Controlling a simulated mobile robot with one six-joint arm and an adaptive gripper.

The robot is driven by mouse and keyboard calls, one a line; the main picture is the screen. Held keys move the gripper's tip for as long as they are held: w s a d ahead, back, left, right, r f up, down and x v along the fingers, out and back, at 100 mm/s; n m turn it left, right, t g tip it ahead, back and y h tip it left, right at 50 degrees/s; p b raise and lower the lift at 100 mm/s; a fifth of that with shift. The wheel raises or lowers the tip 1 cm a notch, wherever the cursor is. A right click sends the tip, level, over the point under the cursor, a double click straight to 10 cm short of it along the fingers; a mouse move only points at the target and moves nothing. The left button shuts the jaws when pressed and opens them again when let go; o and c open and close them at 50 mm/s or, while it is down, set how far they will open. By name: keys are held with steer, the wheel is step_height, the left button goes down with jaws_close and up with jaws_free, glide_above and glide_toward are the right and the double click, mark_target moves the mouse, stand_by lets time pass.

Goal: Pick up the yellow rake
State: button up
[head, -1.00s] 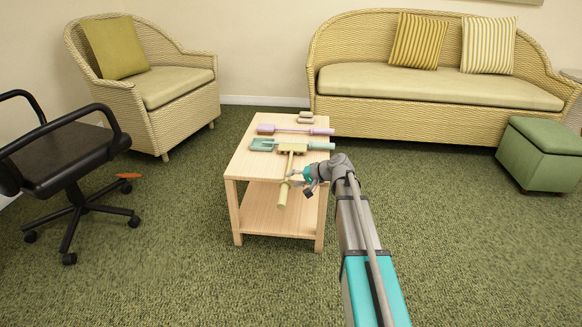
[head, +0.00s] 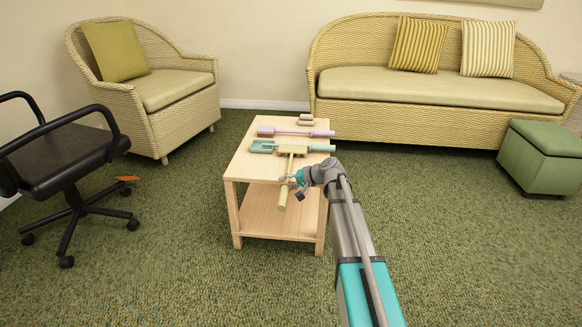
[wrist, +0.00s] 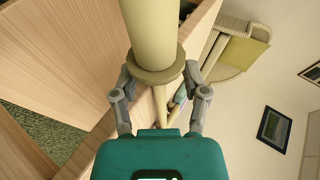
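The yellow rake (head: 291,149) lies on the wooden table. Its head is toward the middle of the top and its thick handle end sticks out over the near edge. My gripper (head: 291,181) is at the handle near that edge, coming from the right. In the wrist view, the fingers of my gripper (wrist: 158,85) stand apart on either side of the pale yellow rake handle (wrist: 150,30), close to its round collar. The handle hides part of the fingertips, and firm contact is not visible. The rake head is not clear in the wrist view.
A teal tool (head: 263,146) lies beside and partly behind the rake head. A purple tool (head: 290,132) and small grey pieces (head: 307,120) lie farther back. The table (head: 247,166) has a lower shelf. A black office chair (head: 60,160) stands left; carpet is open in front.

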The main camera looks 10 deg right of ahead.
jaws_close()
steer(key=shift+r, duration=0.15)
stand_by(0.4)
step_height(320, 180, up, 3)
steer(key=p, duration=0.3)
steer(key=w+r+p+v, duration=0.1)
steer(key=w+p+v, duration=0.1)
steer(key=p+v, duration=0.8)
steer(key=shift+v, duration=3.75)
steer(key=shift+w+f, duration=0.15)
